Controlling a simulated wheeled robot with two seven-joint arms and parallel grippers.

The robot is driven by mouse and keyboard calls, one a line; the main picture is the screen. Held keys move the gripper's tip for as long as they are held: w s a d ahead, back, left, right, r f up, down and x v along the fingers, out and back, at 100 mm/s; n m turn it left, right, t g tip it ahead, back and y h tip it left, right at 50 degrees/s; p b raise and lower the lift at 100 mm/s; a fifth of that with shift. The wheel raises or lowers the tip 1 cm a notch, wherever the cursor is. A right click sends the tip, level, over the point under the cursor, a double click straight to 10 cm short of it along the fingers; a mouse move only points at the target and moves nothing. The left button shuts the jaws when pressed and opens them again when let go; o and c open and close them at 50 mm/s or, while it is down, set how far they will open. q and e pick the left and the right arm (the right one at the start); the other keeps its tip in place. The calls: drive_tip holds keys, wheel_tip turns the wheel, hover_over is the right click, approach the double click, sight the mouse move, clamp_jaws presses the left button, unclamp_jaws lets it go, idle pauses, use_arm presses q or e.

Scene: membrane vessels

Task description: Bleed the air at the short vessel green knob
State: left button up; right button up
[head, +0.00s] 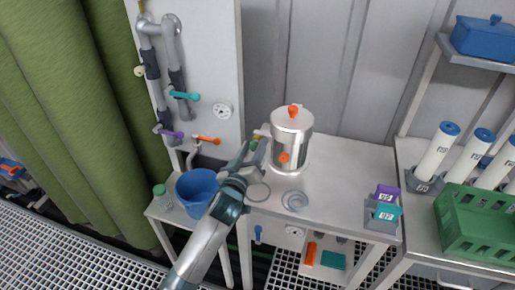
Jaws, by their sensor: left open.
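The short silver vessel (303,133) stands on the white bench, with an orange knob (293,111) on its lid and another orange knob (284,157) low on its front. A small green knob (254,145) shows just left of the vessel, partly hidden by my gripper. My left gripper (250,159) is open, its fingers pointing away toward the green knob at the vessel's left side. I cannot tell whether a finger touches the knob. My right gripper is not in view.
A blue bucket (195,187) and a green-capped bottle (161,194) stand left of my arm. Pipes with teal (184,95), purple (169,133) and orange (207,140) handles are on the wall panel. A green crate (478,229) and white cartridges stand right. The bench's middle right (345,185) is clear.

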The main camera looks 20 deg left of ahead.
use_arm(q)
drive_tip(key=c, duration=1)
drive_tip(key=shift+c, duration=0.2)
drive_tip(key=n, duration=0.4)
drive_tip(key=shift+p, duration=0.3)
drive_tip(key=n+p, duration=0.1)
drive_tip(key=n, duration=0.1)
drive_tip(key=shift+n, duration=1)
